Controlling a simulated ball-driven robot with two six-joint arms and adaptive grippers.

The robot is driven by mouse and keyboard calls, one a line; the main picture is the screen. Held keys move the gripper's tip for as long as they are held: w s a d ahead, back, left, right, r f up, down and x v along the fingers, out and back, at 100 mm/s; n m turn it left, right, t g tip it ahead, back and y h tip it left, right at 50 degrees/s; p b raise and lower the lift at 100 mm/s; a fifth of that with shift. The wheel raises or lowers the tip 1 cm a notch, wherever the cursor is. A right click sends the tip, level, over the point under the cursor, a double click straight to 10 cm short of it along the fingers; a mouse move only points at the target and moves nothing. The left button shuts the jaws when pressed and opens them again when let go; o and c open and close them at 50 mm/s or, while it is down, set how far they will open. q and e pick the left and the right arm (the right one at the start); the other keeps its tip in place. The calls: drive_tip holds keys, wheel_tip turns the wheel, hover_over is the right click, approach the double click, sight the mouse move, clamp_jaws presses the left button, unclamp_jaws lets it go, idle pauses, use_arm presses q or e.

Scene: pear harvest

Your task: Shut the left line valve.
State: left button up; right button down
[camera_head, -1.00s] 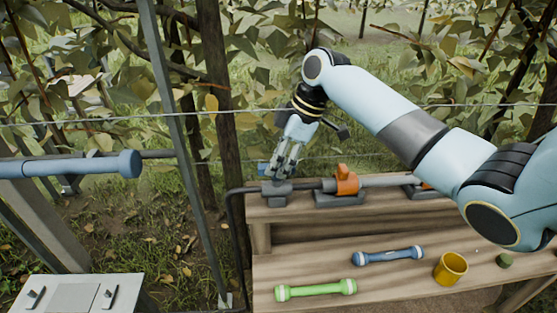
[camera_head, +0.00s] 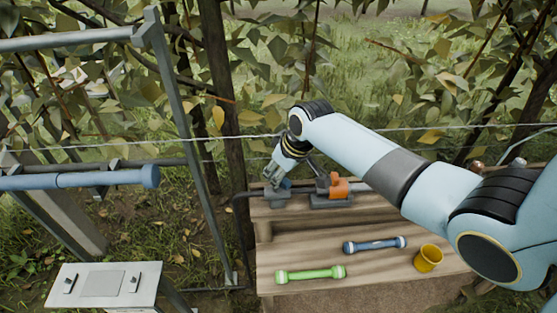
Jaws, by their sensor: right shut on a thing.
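The left line valve (camera_head: 274,199) is a grey fitting at the left end of the pipe on the wooden bench's upper shelf. Its blue handle (camera_head: 285,184) shows beside the fingers. My right gripper (camera_head: 276,180) points down at this valve and is shut on the blue handle; the fingers hide part of it, so its exact angle is hard to tell. A second valve with an orange handle (camera_head: 338,188) sits just right of it on the same line. My left gripper is not in view.
A grey metal post (camera_head: 183,135) and a panel box (camera_head: 103,285) stand at left. A wire crosses in front of the foliage.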

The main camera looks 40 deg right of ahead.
drive_tip(key=m+p, duration=0.1)
drive_tip(key=m+h+p, duration=0.1)
drive_tip(key=m, duration=0.1)
drive_tip(key=shift+a+r, duration=0.1)
drive_tip(key=shift+r, duration=0.15)
drive_tip(key=shift+m+h+p, duration=0.4)
drive_tip(key=shift+m+p, duration=0.35)
drive_tip(key=shift+m, duration=0.05)
drive_tip(key=shift+f+m+h+p, duration=0.15)
drive_tip(key=shift+m+h+p, duration=0.15)
drive_tip(key=shift+m, duration=0.5)
drive_tip(key=shift+m+g+h, duration=0.3)
drive_tip(key=shift+m+h, duration=0.1)
drive_tip(key=shift+m, duration=0.8)
drive_tip(key=c, duration=1.2)
unclamp_jaws()
drive_tip(key=shift+o, duration=0.2)
